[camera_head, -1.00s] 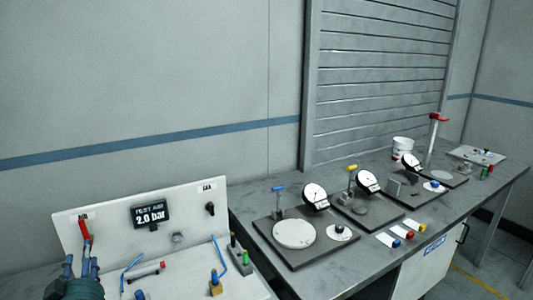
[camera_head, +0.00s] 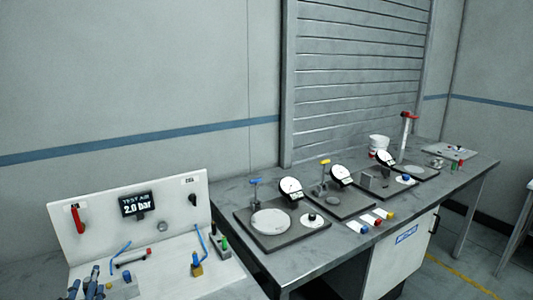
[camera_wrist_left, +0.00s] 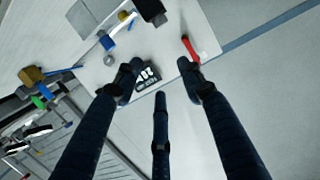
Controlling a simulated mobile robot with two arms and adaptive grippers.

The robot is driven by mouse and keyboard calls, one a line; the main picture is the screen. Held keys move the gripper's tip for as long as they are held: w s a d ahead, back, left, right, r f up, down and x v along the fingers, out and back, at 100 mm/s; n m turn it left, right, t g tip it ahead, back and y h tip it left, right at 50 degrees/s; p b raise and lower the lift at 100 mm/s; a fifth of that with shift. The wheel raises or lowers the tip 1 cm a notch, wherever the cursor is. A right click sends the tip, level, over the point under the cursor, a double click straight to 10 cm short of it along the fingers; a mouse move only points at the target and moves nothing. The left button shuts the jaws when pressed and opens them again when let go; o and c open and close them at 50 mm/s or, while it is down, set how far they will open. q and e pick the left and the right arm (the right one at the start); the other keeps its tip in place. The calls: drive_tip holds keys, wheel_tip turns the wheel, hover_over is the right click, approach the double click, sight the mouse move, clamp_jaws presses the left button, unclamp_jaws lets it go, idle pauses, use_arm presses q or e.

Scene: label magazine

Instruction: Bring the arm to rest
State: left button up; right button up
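My left gripper (camera_head: 90,284) is low at the left of the head view, in front of the white test panel (camera_head: 185,187). In the left wrist view its dark fingers (camera_wrist_left: 160,75) are spread apart with nothing between them. A red lever (camera_head: 79,220) is on the panel's left side, pointing down. In the left wrist view the red lever (camera_wrist_left: 191,47) shows just beyond one fingertip, apparently apart from it. A black display (camera_head: 138,204) on the panel reads "TEST AIR 2.0 bar". My right gripper is not in view.
A grey bench (camera_head: 335,250) stretches to the right with dial gauges (camera_head: 291,188) on dark base plates, small coloured knobs and a white tub (camera_head: 378,143). Blue hoses and fittings (camera_head: 196,264) sit on the panel's base. The wall above the panel is clear.

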use_arm(q)
drive_tip(key=s+d+f+m+g+h, duration=0.4)
drive_tip(key=s+d+f+g+h, duration=0.1)
drive_tip(key=s+d+f, duration=0.8)
drive_tip(key=s+d+f+m+g+h, duration=0.1)
drive_tip(key=s+d+f+g, duration=0.3)
drive_tip(key=s, duration=0.5)
drive_tip(key=s+d+f+m+g+h, duration=0.1)
drive_tip(key=s+d+f+m+g, duration=0.1)
drive_tip(key=s+d, duration=0.55)
drive_tip(key=s+a+f+g, duration=0.1)
drive_tip(key=s+f, duration=0.1)
drive_tip(key=f, duration=1.2)
drive_tip(key=s+f, duration=0.2)
drive_tip(key=f, duration=1.2)
drive_tip(key=s+a+f+g, duration=0.1)
drive_tip(key=s+a+f, duration=0.2)
drive_tip(key=s+f, duration=1.1)
drive_tip(key=shift+s+f, duration=0.35)
drive_tip(key=shift+s, duration=0.9)
